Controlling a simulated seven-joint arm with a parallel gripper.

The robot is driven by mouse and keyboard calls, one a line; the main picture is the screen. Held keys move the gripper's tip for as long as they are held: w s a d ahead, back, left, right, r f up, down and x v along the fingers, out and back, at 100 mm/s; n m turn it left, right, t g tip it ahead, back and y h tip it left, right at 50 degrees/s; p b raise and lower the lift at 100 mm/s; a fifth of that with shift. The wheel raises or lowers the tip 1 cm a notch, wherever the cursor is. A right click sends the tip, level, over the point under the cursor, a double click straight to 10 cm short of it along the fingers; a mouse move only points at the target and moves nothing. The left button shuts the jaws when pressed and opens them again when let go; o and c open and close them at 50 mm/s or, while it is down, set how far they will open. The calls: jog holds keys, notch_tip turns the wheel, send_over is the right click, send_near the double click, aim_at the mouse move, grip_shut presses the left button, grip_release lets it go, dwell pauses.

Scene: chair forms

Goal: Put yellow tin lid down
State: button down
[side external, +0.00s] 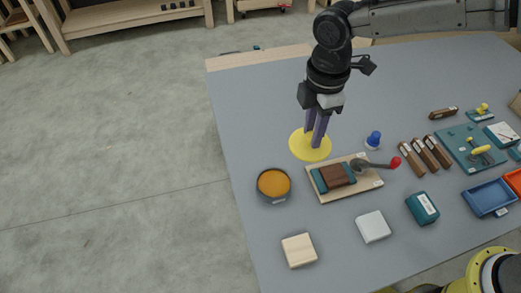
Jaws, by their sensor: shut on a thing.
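The yellow tin lid (298,147) is a flat round disc near the left side of the grey table, in the side external view. My gripper (315,142) points down at it with its purple fingers closed on it. The fingers hide part of the lid's middle. I cannot tell whether the lid touches the table or hangs just above it.
A dark bowl with orange contents (273,184) and a wooden board with a clamp (345,193) stand just in front of the lid. A blue knob (374,138) is to the right. Several brown blocks, a teal board (470,147) and trays lie farther right. The table's left edge is close.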

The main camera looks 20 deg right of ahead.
jog(key=shift+w+d+f, duration=0.1)
jog(key=shift+w+f, duration=0.25)
jog(key=shift+f, duration=0.05)
jog(key=w+a+f, duration=0.2)
jog(key=w+f, duration=0.1)
jog(key=w+a+f, duration=0.3)
jog(key=w, duration=0.1)
jog(key=w+a+f, duration=0.2)
jog(key=w+f, duration=0.1)
jog(key=w, duration=0.1)
jog(key=shift+a+f, duration=0.2)
jog(key=shift+f, duration=0.1)
jog(key=shift+w+a+f, duration=0.1)
jog(key=shift+w+f, duration=0.05)
jog(key=shift+f, duration=1.65)
jog(key=shift+f, duration=0.1)
jog(key=c, duration=0.6)
grip_release()
